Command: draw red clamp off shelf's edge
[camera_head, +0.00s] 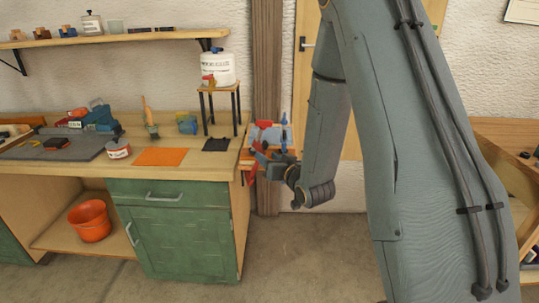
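My gripper (262,156) is at the right end of the workbench, small in the view and seen from behind my arm. Its fingers are beside a red clamp (251,176), whose red parts show around and below the gripper at the edge of a small wooden shelf (246,157). The gripper hides part of the clamp. I cannot tell whether the fingers touch it or are closed on it. A blue clamp (284,121) stands close by, just above the gripper.
The workbench (190,172) holds an orange sheet (161,157), a tin (118,149), a brush (150,118) and blue tools. A white container (217,69) stands on a small stool. A wooden post (267,60) rises behind the gripper. Open floor lies in front.

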